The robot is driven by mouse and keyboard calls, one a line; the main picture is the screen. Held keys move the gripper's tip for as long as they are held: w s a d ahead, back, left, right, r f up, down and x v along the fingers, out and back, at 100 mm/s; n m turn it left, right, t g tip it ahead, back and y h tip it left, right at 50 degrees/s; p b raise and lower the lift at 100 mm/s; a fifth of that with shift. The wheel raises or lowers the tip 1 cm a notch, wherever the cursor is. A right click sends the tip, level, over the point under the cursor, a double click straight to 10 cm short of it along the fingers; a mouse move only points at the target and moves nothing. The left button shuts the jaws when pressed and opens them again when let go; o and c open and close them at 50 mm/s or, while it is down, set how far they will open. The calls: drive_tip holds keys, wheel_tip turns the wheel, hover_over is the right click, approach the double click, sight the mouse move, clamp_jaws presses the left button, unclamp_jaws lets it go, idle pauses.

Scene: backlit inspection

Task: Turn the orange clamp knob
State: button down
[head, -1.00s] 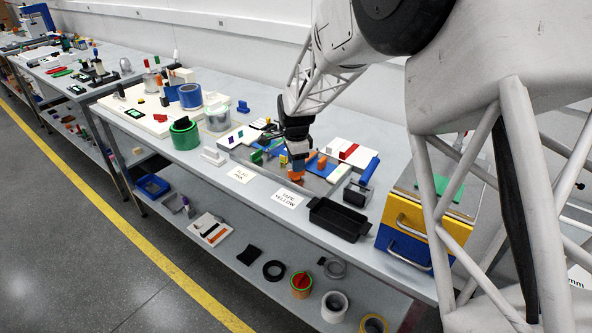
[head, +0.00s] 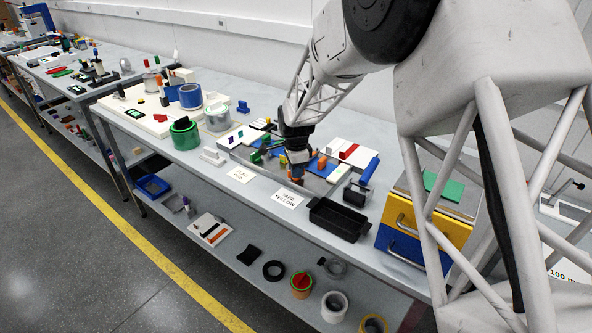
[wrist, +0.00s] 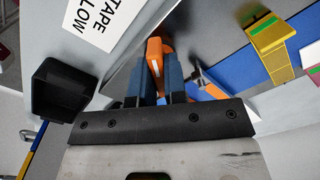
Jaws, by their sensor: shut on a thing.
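The orange clamp knob (wrist: 155,55) stands between the two blue fingers of my gripper (wrist: 155,82) in the wrist view. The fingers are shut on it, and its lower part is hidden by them. In the head view my gripper (head: 298,160) points down at the front edge of the grey fixture plate, and only a little of the orange knob (head: 297,179) shows below the fingers. Another orange part (wrist: 212,88) lies just right of the fingers in the wrist view, partly covered by the gripper's black bar.
A black open tray (head: 338,218) and a "TAPE YELLOW" label (head: 287,198) are close to my gripper. A yellow block with a green strip (wrist: 270,38) sits on the blue panel (wrist: 240,62).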

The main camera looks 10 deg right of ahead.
drive_tip(key=shift+n, duration=0.3)
drive_tip(key=n, duration=0.3)
drive_tip(key=shift+n, duration=2)
drive_tip(key=c, duration=1.2)
unclamp_jaws()
drive_tip(key=shift+o, duration=0.2)
drive_tip(key=shift+r, duration=0.15)
drive_tip(key=shift+r, duration=3.75)
